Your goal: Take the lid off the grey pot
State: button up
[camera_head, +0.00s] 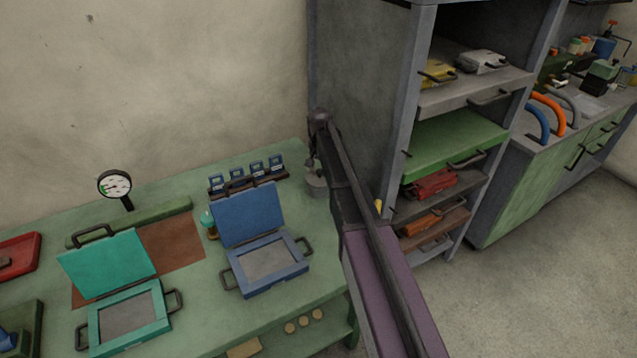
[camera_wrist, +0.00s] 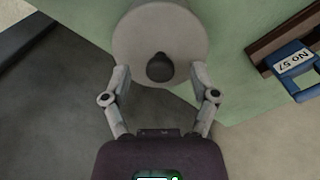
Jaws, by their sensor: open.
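The grey pot (camera_head: 316,186) stands at the right back corner of the green table, partly hidden behind my arm in the head view. In the wrist view its round grey lid (camera_wrist: 160,38) is seen from above, with a dark knob (camera_wrist: 160,67) on it. The lid appears to be on the pot. My gripper (camera_wrist: 160,80) is open, with one finger on each side of the knob and nothing held between them. The fingertips overlap the lid's near edge in the picture; I cannot tell whether they touch it. My gripper also shows above the pot in the head view (camera_head: 312,163).
A rack of blue numbered tags (camera_head: 248,179) stands left of the pot. An open blue case (camera_head: 265,265) and an open teal case (camera_head: 125,318) lie on the table (camera_head: 200,285). A tall grey shelf unit (camera_head: 362,90) rises close behind and right of the pot.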

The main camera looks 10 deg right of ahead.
jog(key=shift+f+b, duration=0.35)
jog(key=shift+f, duration=0.2)
grip_shut()
dwell(0.4)
